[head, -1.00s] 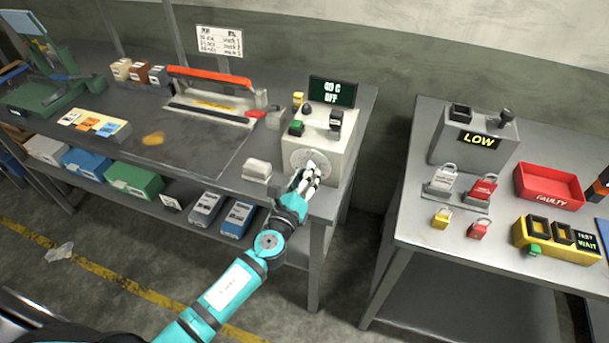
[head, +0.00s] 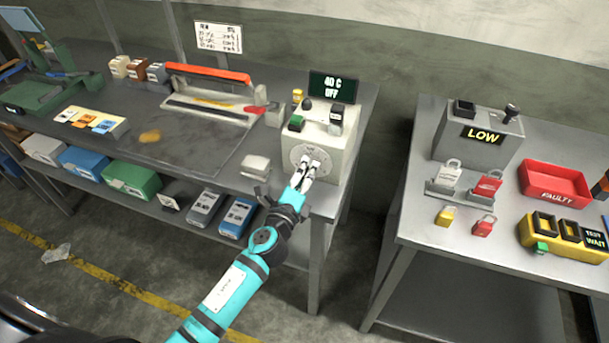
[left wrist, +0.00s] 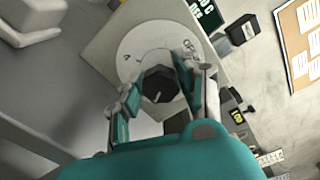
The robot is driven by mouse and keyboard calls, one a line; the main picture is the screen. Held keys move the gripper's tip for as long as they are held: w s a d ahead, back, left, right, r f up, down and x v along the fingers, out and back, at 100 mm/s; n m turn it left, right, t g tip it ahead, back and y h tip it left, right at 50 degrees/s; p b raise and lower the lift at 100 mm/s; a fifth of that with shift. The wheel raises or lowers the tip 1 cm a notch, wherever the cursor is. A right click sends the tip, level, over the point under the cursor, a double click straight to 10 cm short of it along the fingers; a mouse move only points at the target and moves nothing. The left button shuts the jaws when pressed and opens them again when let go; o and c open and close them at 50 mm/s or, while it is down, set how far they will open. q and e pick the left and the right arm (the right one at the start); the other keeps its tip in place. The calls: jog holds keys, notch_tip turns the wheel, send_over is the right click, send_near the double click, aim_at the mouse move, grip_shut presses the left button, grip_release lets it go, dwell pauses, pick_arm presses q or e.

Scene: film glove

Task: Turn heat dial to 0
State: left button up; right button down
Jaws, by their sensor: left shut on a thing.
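The heat dial is a dark knob on a pale round scale plate on the front of a cream control box (head: 338,150). In the left wrist view the dark knob (left wrist: 160,84) sits between my fingers, with a light pointer mark on it and the scale plate (left wrist: 140,40) around it. The display (head: 332,88) on top of the box reads what looks like 40 C, OFF. My left gripper (head: 308,168) is at the box front, shut on the dial, and hides most of it in the head view. My right gripper is not in view.
A sealing machine (head: 212,95) with a red bar stands left of the box, and a small white block (head: 256,164) lies near the bench edge. A second table at right holds a grey LOW box (head: 478,138), padlocks and a red FAULTY tray (head: 555,184).

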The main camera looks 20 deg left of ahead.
pick_arm(q)
jog(key=n+b, duration=0.1)
jog(key=n, duration=0.2)
jog(key=shift+f+n, duration=0.15)
jog(key=shift+n, duration=0.25)
jog(key=n, duration=0.2)
jog(key=shift+n, duration=0.4)
jog(key=n, duration=0.3)
jog(key=shift+n, duration=0.3)
jog(key=n, duration=0.3)
jog(key=shift+n, duration=0.3)
jog(key=n+p, duration=0.1)
jog(key=n, duration=0.3)
jog(key=shift+p, duration=0.3)
jog(key=n+p, duration=0.1)
jog(key=n, duration=0.4)
jog(key=shift+d, duration=0.1)
jog(key=n+p, duration=0.1)
jog(key=n, duration=0.2)
jog(key=shift+n, duration=0.3)
jog(key=shift+f+n+p, duration=0.1)
jog(key=shift+n+p, duration=0.25)
jog(key=shift+n, duration=1.45)
jog(key=shift+d, duration=0.1)
